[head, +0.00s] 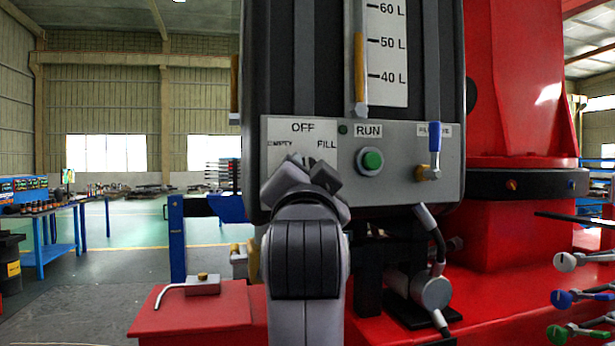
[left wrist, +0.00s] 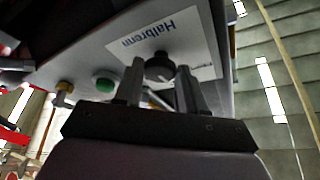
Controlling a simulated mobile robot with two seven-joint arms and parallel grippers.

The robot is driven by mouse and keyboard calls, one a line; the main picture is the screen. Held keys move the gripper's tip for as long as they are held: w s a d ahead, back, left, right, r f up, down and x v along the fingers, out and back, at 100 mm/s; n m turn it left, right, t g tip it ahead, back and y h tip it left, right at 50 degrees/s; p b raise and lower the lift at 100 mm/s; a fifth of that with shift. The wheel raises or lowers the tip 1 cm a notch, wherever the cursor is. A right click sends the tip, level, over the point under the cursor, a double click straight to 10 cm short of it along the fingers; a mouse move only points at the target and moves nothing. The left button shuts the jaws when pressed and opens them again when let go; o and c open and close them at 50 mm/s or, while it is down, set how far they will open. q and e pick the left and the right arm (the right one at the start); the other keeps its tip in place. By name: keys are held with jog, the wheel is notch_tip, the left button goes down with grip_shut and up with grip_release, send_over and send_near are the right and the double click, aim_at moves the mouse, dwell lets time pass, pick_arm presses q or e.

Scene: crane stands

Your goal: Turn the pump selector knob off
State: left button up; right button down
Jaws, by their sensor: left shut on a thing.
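The pump selector knob (left wrist: 158,66) is black and round, set on a pale panel plate, in the left wrist view. My left gripper (left wrist: 159,76) has one finger on each side of it and is shut on it. In the head view my left gripper (head: 303,163) is at the selector plate (head: 303,133), just below the OFF label, with EMPTY to the left and FILL to the right. The knob is hidden behind my gripper there, and I cannot tell which label it points to. My right gripper is not in view.
Right of the selector are a green RUN button (head: 372,160) and a blue-handled valve (head: 434,140). A dark tank (head: 345,60) with a litre scale rises above the panel. A red base (head: 205,318) with a small bent lever lies below left. Coloured levers (head: 570,298) stand at far right.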

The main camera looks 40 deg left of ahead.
pick_arm(q)
jog(key=shift+a+m+h, duration=0.1)
jog(key=shift+m+h, duration=0.2)
jog(key=shift+m, duration=0.4)
jog(key=o, duration=1)
jog(key=shift+o, duration=0.2)
jog(key=b+v, duration=0.2)
jog(key=v, duration=0.5)
jog(key=shift+s, duration=0.15)
